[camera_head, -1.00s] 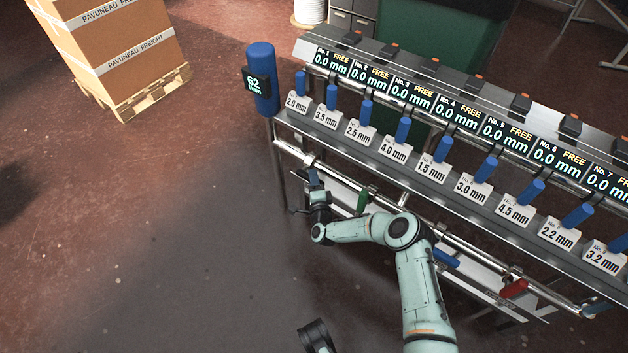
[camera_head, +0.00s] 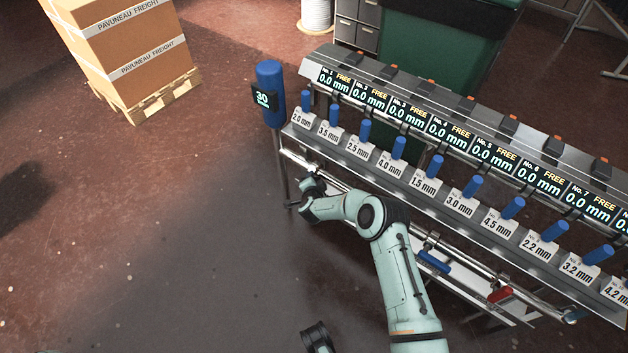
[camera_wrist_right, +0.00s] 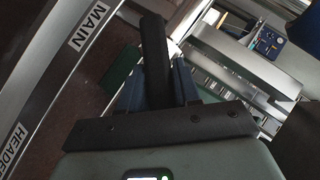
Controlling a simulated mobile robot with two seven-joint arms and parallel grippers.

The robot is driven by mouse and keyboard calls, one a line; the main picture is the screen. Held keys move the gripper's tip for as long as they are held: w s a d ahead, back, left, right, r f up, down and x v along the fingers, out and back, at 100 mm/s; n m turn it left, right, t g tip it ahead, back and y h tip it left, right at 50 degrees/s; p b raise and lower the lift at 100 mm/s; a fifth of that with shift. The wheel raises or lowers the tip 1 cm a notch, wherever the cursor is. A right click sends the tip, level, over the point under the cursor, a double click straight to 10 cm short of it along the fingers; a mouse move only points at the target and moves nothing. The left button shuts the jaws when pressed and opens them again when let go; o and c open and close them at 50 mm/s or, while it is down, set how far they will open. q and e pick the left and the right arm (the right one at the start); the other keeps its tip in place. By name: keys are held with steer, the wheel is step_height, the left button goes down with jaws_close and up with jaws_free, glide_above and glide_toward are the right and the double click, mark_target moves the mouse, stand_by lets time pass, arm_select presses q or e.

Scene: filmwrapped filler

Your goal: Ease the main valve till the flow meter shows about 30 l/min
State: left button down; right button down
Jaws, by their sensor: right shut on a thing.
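The flow meter (camera_head: 269,95), a blue cylinder on a post at the rack's left end, has a dark display reading 30. My right gripper (camera_head: 311,187) is at the left end of the lower pipe, below the meter. It is shut on the main valve's handle, which my gripper and arm mostly hide. In the right wrist view, the dark fingers (camera_wrist_right: 155,62) stand in front of a dark blue part (camera_wrist_right: 184,82), probably this handle. A MAIN label (camera_wrist_right: 88,27) is on the pale rail beside them.
The rack (camera_head: 450,190) carries a row of blue-handled stations with displays reading 0.0 mm and FREE. A blue handle (camera_head: 434,262) and a red handle (camera_head: 500,295) sit on the lower pipe. Boxes on a pallet (camera_head: 165,98) stand back left. The floor at left is clear.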

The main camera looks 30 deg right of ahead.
steer(key=shift+w+r+g, duration=0.15)
steer(key=shift+r+g, duration=0.05)
steer(key=shift+g, duration=0.1)
steer(key=shift+n, duration=0.3)
steer(key=c, duration=0.9)
jaws_free()
